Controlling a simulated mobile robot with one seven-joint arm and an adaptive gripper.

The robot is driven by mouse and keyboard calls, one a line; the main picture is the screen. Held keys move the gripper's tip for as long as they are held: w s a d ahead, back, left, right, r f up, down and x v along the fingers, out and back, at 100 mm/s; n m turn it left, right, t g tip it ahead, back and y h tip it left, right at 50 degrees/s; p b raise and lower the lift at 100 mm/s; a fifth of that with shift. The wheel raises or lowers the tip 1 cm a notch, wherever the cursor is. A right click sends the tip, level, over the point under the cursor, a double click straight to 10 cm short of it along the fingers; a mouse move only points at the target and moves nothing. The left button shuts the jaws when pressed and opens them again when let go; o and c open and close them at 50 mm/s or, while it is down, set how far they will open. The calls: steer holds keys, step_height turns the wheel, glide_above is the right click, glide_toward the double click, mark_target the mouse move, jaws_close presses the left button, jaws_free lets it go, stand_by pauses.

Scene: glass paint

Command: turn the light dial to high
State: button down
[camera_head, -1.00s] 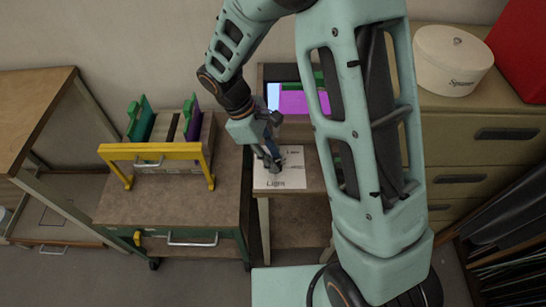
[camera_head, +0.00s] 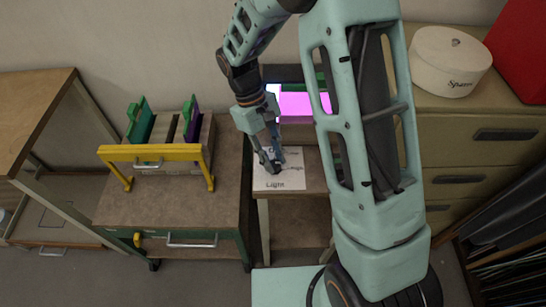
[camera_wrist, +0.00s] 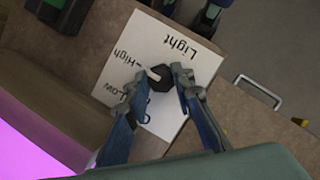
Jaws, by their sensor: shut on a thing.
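The light dial (camera_wrist: 161,85) is a dark knob with a white pointer, on a white label sheet (camera_wrist: 112,80) printed "Light", "High" and "Low". In the wrist view the pointer faces the "High" lettering. My gripper (camera_wrist: 158,76) has one finger on each side of the dial and is shut on it. In the head view my gripper (camera_head: 271,163) reaches down onto the sheet (camera_head: 290,181) and hides the dial. Part of another label is covered by a finger.
A glowing pink-lit panel (camera_head: 297,104) stands behind the sheet. A cart (camera_head: 165,205) with a yellow frame (camera_head: 150,152) and colored panels is at left. A round white box (camera_head: 452,62) sits on the drawer cabinet (camera_head: 480,155) at right.

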stand_by(0.3)
steer(key=c, duration=1.7)
jaws_free()
steer(key=shift+o, duration=0.2)
steer(key=shift+r, duration=0.1)
steer(key=v, duration=1.2)
